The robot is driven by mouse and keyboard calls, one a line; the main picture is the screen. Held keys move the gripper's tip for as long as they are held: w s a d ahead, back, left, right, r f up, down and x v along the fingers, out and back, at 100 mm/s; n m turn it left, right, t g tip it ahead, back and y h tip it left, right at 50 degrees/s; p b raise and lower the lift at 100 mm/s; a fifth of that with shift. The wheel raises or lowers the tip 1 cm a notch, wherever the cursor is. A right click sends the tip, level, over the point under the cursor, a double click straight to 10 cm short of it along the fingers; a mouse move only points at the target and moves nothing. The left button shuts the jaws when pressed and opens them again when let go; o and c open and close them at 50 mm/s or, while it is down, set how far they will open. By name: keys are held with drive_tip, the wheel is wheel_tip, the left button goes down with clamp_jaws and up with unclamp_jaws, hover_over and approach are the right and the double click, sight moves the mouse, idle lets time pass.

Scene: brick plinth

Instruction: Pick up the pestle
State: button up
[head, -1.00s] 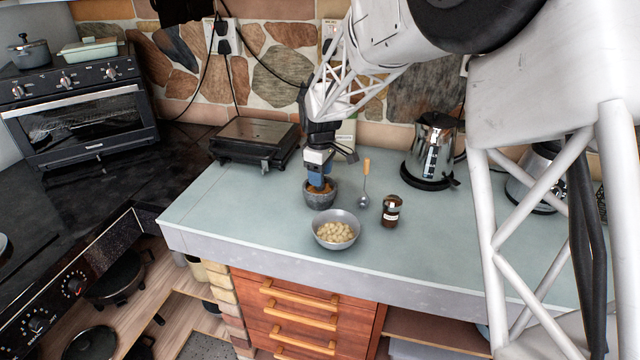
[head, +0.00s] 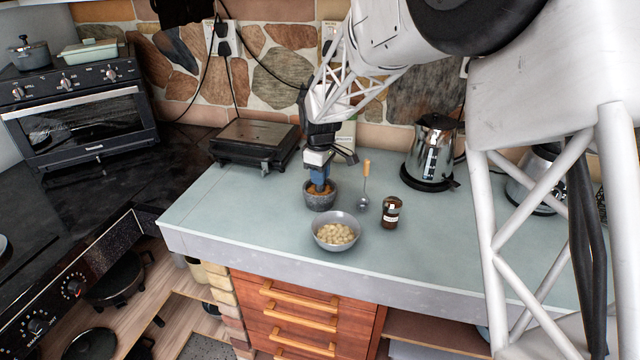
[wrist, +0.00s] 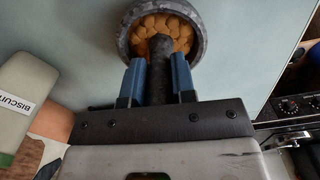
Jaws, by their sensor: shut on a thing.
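The pestle (wrist: 159,78) is a dark grey stone rod. In the wrist view it stands between my gripper's blue fingers, its far end in the mortar. My gripper (head: 319,184) is shut on it, directly above the mortar. The grey stone mortar (head: 318,202) sits on the counter and holds orange-brown pieces, which also show in the wrist view around the pestle. In the head view my gripper hides most of the pestle. I cannot tell whether its lower end touches the contents.
A grey bowl of pale round pieces (head: 336,232) stands just in front of the mortar. A wooden-handled utensil (head: 365,185), a dark jar (head: 391,212) and a kettle (head: 431,155) are to the right. A black appliance (head: 255,142) is behind left. The left counter is clear.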

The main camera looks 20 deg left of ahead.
drive_tip(key=shift+r, duration=0.1)
drive_tip(key=shift+r, duration=4.9)
drive_tip(key=shift+f, duration=0.25)
drive_tip(key=shift+f, duration=3.6)
drive_tip(key=shift+o, duration=1.3)
drive_tip(key=shift+c, duration=1.3)
